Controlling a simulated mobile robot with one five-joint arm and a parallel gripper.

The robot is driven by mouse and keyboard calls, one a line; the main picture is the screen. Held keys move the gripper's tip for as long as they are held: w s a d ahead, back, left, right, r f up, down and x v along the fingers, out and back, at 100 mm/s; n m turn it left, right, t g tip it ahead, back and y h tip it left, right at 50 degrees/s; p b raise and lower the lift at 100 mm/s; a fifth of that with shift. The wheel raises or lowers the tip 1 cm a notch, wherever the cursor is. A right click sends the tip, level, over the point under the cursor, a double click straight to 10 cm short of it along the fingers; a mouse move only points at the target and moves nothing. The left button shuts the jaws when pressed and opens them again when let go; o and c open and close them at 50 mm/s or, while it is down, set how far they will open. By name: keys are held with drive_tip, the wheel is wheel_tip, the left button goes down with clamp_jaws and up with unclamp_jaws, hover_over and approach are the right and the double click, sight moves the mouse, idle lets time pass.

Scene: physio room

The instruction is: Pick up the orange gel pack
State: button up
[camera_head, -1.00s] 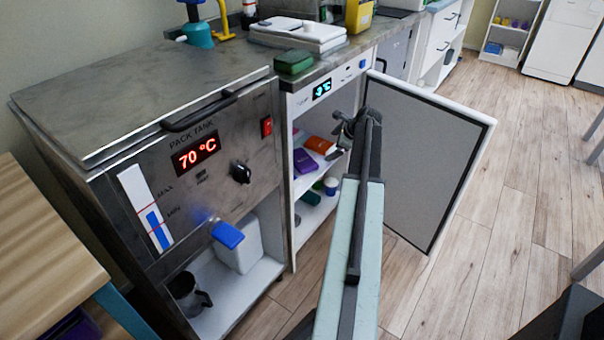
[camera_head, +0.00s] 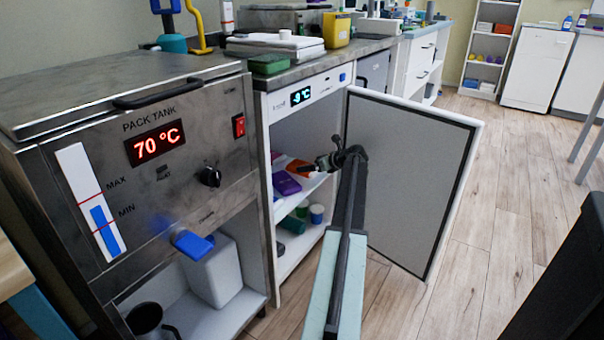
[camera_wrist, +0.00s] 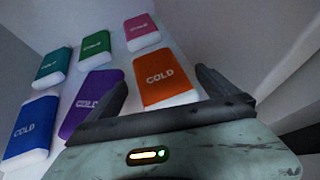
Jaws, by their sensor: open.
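The orange gel pack (camera_wrist: 162,82), marked COLD, lies flat on a shelf in the open cold cabinet. It also shows in the head view (camera_head: 299,168), partly hidden by my gripper. My gripper (camera_head: 318,166) is at the cabinet opening, just to the right of the pack. In the wrist view my gripper (camera_wrist: 160,85) is open and empty, one finger at each side of the orange pack's near end. I cannot tell how high the fingers are above the shelf.
A purple pack (camera_wrist: 90,102) lies close left of the orange one. A blue pack (camera_wrist: 31,128), a teal pack (camera_wrist: 52,67), a green pack (camera_wrist: 95,48) and a magenta pack (camera_wrist: 140,32) lie around. The open cabinet door (camera_head: 408,175) stands right of my arm.

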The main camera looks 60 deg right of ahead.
drive_tip(key=b+x, duration=0.1)
drive_tip(key=x, duration=0.3)
drive_tip(key=shift+w+f+b, duration=0.15)
drive_tip(key=shift+f+b, duration=0.1)
drive_tip(key=shift+b, duration=0.15)
drive_tip(key=shift+a+r, duration=0.1)
drive_tip(key=c, duration=1.5)
drive_tip(key=shift+c, duration=0.2)
